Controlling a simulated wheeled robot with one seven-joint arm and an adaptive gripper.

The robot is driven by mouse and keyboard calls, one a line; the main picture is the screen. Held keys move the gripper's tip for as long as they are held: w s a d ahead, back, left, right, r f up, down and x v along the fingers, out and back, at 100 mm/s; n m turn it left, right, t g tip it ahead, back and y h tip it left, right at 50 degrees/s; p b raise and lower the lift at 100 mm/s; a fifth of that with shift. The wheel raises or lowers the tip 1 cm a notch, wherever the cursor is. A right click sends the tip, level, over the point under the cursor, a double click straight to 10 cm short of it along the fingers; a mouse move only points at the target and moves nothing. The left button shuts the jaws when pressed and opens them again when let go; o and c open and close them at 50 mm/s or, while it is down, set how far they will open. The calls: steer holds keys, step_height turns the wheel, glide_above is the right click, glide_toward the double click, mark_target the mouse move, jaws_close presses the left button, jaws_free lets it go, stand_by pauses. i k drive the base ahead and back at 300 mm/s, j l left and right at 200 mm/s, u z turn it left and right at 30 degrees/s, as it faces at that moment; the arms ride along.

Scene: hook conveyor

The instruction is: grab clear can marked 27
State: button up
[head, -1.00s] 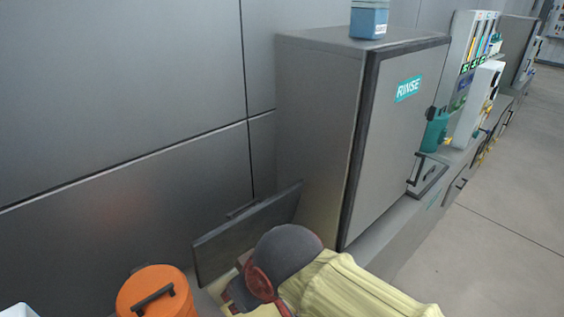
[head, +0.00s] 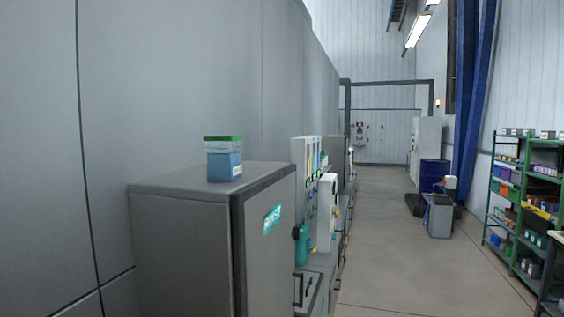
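A clear can (head: 224,163) with a green lid, blue contents and a small white label stands upright on top of the grey cabinet. The label is too small to read, so I cannot tell whether it is marked 27. My gripper is not in view.
The grey cabinet (head: 185,235) with a RINSE sign stands against the grey wall at the left. Beyond it are dispensers (head: 308,180) on a counter. Green shelves (head: 518,210) with bins stand at the far right.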

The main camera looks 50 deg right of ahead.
mark_target(224, 158)
steer(key=z, duration=0.85)
steer(key=i+l+z, duration=0.15)
steer(key=i+l, duration=0.05)
steer(key=l, duration=0.05)
